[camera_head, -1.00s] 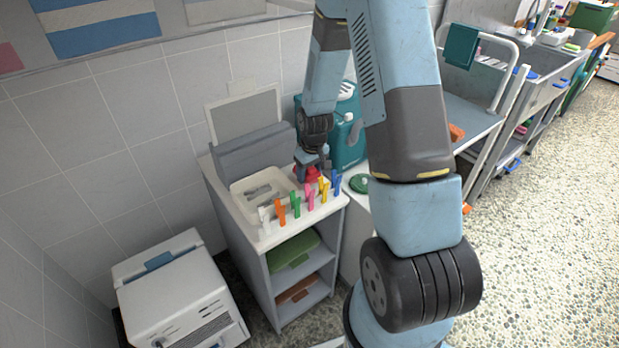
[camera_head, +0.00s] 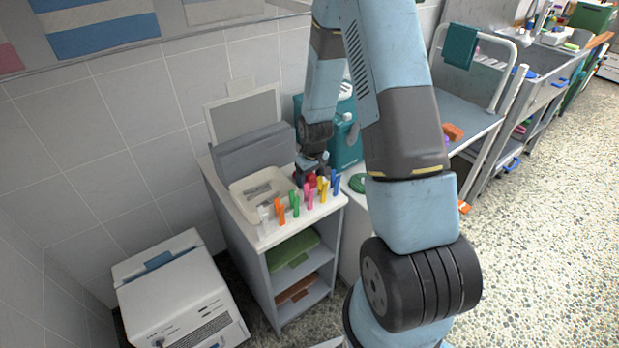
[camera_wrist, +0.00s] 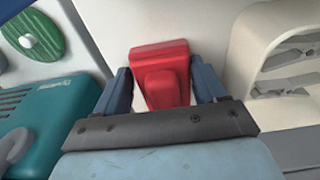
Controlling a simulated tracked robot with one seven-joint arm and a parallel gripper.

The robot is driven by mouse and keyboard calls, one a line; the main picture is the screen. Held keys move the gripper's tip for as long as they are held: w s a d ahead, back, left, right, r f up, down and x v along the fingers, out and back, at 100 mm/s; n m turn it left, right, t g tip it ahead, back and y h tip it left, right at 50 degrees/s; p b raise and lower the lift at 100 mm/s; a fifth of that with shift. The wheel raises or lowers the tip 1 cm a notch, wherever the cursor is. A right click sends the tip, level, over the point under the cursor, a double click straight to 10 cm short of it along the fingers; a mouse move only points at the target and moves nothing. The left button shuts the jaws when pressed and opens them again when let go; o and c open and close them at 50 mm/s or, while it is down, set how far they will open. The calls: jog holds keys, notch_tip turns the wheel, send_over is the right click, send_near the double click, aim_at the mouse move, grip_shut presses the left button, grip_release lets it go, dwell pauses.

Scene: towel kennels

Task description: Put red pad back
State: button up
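The red pad (camera_wrist: 160,58) is a red block with a raised, narrower grip part facing my wrist camera. It sits on the white top of a small grey cabinet (camera_head: 262,236), behind a row of coloured pegs. In the head view only a little of the red pad (camera_head: 311,181) shows, as my gripper (camera_head: 312,168) covers most of it. In the wrist view the two blue-grey fingers of my gripper (camera_wrist: 163,82) stand on either side of the pad, with narrow gaps beside its grip part.
A cream tray (camera_head: 240,190) with grey items lies left of the pad. Coloured pegs (camera_head: 295,204) stand close in front. A teal container (camera_head: 345,140) stands behind right, with a green round brush (camera_head: 358,183) near it. A white machine (camera_head: 180,290) stands lower left.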

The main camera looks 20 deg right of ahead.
jog(key=shift+s+a+f, duration=0.3)
jog(key=shift+r, duration=0.1)
jog(key=shift+w+r, duration=0.1)
jog(key=shift+r, duration=0.15)
jog(key=s+r+m+t, duration=0.1)
jog(key=s+r, duration=0.2)
jog(key=r, duration=0.8)
jog(key=s+r, duration=0.4)
jog(key=r, duration=0.6)
jog(key=s+r+m+t, duration=0.1)
jog(key=s+r, duration=0.2)
jog(key=r, duration=0.8)
jog(key=s+r+t, duration=0.1)
jog(key=s+r, duration=0.4)
jog(key=s, duration=0.3)
jog(key=s+r+m+t, duration=0.1)
jog(key=s+r, duration=0.4)
jog(key=s, duration=0.3)
jog(key=shift+s+m, duration=0.3)
jog(key=shift+s, duration=0.1)
